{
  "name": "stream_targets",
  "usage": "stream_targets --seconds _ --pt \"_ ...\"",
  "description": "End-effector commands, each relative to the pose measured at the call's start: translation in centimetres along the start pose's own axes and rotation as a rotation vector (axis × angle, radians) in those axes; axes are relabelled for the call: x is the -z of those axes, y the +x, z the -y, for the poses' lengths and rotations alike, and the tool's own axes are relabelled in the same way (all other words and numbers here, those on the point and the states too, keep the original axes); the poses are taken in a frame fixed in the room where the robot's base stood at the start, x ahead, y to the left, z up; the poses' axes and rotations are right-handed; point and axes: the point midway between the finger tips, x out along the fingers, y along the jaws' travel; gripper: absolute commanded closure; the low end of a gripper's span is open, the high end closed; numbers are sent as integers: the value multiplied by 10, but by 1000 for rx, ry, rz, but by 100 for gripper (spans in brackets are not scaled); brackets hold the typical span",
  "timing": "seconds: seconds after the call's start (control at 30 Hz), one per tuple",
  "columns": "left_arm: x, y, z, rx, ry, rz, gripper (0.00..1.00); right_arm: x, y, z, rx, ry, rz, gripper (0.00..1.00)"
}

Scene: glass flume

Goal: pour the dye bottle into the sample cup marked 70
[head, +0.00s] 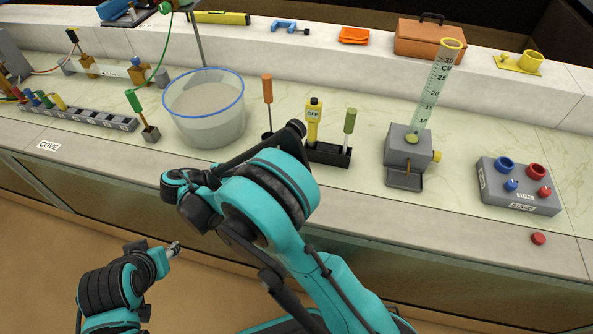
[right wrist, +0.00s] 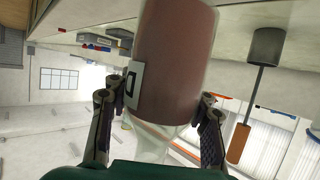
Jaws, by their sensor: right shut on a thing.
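My right gripper (right wrist: 158,100) is shut on a reddish bottle (right wrist: 174,55) with a white label, one finger on each side. The wrist view is turned over; the bottle's pale clear neck end points to the picture's bottom, so the bottle seems roughly upright. Whether it touches the counter I cannot tell. In the head view my right arm hides the bottle and this gripper. My left gripper (head: 174,249) is low at the lower left, away from the counter; its finger opening is too small to tell. No cup marked 70 can be made out.
A clear blue-rimmed tub (head: 205,110) stands left of centre. An orange-handled tool (head: 267,89) stands beside it, also in the wrist view (right wrist: 239,143). A holder (head: 328,154), a graduated cylinder (head: 436,85) and a grey control box (head: 520,187) stand to the right. A slotted rack (head: 90,117) lies left.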

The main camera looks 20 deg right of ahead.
Motion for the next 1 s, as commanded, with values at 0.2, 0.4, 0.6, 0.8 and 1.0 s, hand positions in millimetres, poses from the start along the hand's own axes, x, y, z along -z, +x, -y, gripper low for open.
stream_targets --seconds 0.2,0.4,0.6,0.8,1.0 --pt "0 0 0 0 0 0 60 0 -1 0 -5 2 0 90" --pt "0 0 0 0 0 0 60 1 0 0 -6 2 7 90" --pt "0 0 0 0 0 0 60 7 0 0 -6 3 61 90" --pt "8 -11 0 0 0 0 60 18 -1 -1 -6 3 157 90" --pt "16 -22 0 0 0 0 60 19 2 -1 -8 4 257 90"
